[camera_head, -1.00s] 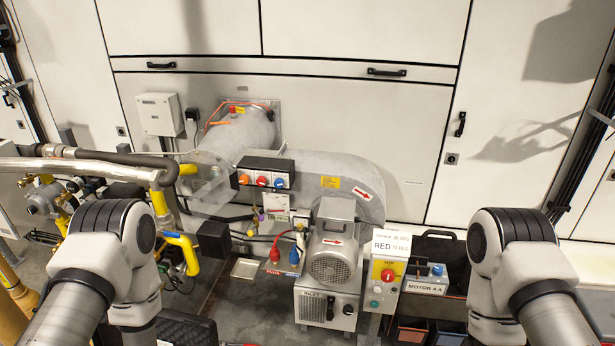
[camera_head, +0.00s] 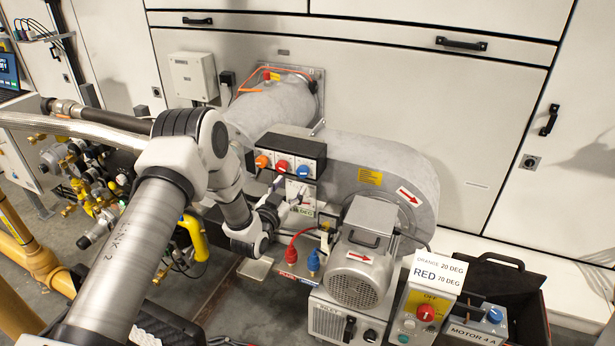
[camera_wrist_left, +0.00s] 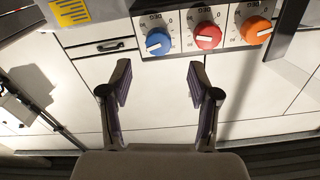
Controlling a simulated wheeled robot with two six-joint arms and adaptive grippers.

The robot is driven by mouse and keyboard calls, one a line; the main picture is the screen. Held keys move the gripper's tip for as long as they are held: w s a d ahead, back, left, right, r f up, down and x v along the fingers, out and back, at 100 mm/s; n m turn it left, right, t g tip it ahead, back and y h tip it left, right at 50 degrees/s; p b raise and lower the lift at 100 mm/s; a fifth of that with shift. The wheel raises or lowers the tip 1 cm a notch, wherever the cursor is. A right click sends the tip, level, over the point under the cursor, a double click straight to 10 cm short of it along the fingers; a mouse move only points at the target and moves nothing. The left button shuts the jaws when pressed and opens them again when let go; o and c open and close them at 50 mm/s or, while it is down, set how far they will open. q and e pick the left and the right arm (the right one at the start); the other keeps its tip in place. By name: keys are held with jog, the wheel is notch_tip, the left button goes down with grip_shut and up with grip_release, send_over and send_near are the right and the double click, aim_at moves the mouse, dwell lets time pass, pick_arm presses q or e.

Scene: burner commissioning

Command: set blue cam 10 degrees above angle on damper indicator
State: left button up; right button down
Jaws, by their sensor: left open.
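The blue cam knob (camera_head: 303,172) is the rightmost of three on a dark box by the grey duct. The red knob (camera_head: 281,166) is in the middle and the orange knob (camera_head: 262,161) at the left. In the left wrist view the order is reversed, with the blue knob (camera_wrist_left: 158,41) at left and a pale pointer mark on its lower left. My left gripper (camera_wrist_left: 155,88) is open and empty, apart from the knobs, its fingers towards the blue one. My right gripper is out of view.
A placard (camera_head: 438,272) reads "ORANGE 20 DEG, RED 70 DEG". Below it is a control box with a red knob (camera_head: 426,312). The blower motor (camera_head: 356,270) and red and blue plugs stand below the knob box. Yellow pipes (camera_head: 194,238) run at the left.

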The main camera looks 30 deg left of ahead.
aim_at(301, 174)
pick_arm(q)
jog(key=w, duration=0.6)
jog(key=shift+w+a+f, duration=0.1)
jog(key=shift+w+f, duration=0.15)
jog(key=shift+w+r, duration=0.1)
jog(key=shift+w, duration=0.45)
jog(key=c, duration=1.2)
